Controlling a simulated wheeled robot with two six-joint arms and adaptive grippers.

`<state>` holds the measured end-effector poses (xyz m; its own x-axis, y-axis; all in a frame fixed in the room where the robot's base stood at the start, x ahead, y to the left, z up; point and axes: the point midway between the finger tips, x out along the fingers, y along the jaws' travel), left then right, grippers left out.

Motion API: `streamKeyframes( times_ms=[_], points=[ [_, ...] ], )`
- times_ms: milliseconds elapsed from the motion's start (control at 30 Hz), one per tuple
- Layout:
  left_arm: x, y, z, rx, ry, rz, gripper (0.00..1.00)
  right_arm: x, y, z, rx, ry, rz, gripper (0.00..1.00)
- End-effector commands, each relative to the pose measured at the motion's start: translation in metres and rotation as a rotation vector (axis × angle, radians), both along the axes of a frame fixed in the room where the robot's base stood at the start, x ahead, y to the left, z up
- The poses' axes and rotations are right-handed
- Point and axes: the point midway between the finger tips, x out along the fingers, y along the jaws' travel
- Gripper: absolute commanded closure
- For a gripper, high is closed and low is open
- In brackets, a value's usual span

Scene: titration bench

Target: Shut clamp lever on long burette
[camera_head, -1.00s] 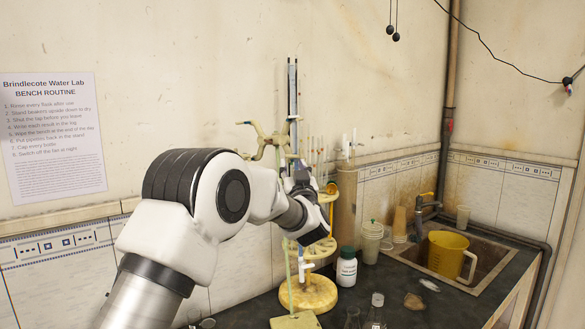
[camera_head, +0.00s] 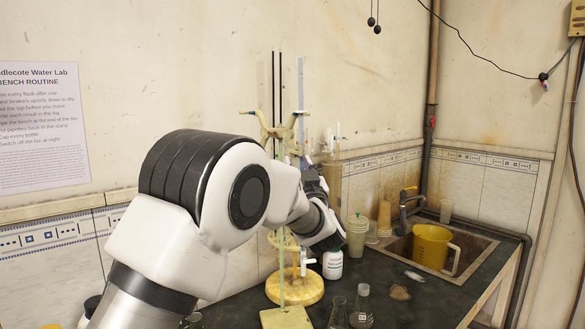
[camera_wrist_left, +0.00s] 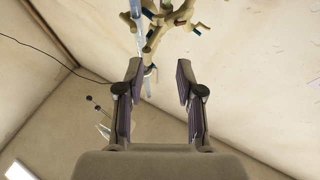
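The long burette (camera_head: 301,92) is a pale bluish upright tube held in a yellowish clamp (camera_head: 265,128) on a stand. Its middle is hidden behind my left arm; a white stopcock (camera_head: 304,262) shows lower down. My left gripper (camera_head: 318,172) is to the right of the burette and below the clamp, dark and partly hidden by its wrist. In the left wrist view my gripper (camera_wrist_left: 159,66) has its fingers wide apart with nothing between them. The clamp (camera_wrist_left: 157,35) and burette (camera_wrist_left: 137,22) are beyond the fingertips. I cannot make out the clamp's lever for certain.
The round yellow stand base (camera_head: 294,290) is on the dark bench (camera_head: 400,312). A white bottle (camera_head: 333,265), stacked cups (camera_head: 357,238) and small flasks (camera_head: 361,308) stand to its right. A yellow jug (camera_head: 432,246) is in the sink at right. Dark rods (camera_head: 273,88) rise left of the burette.

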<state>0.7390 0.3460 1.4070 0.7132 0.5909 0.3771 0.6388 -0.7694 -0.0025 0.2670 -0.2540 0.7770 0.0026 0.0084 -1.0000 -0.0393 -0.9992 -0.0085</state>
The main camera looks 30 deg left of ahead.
Motion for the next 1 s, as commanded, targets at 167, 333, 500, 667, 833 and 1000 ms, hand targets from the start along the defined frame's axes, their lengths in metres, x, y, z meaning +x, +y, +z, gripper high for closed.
streamKeyframes(
  times_ms=[167,333,500,667,833,1000],
  points=[
    [-0.001,-0.001,-0.004,-0.002,0.005,0.001,0.63,0.0,0.0,-0.001,0.0,0.0,0.0,0.6],
    [0.0,-0.001,-0.005,-0.002,0.007,0.0,0.63,0.0,0.0,-0.003,0.0,0.0,0.0,0.6],
    [-0.001,-0.002,-0.006,-0.002,0.009,0.001,0.63,0.0,0.0,-0.002,0.0,0.0,0.0,0.6],
    [-0.013,-0.013,-0.013,0.0,0.013,-0.001,0.63,0.0,0.0,-0.002,0.0,0.0,0.0,0.6],
    [-0.043,-0.038,-0.029,0.003,0.013,-0.001,0.63,0.0,0.0,-0.002,0.0,0.0,0.0,0.6],
    [-0.071,-0.062,-0.044,0.003,0.011,-0.002,0.63,0.0,0.0,-0.002,0.0,0.0,0.0,0.6]
  ],
)
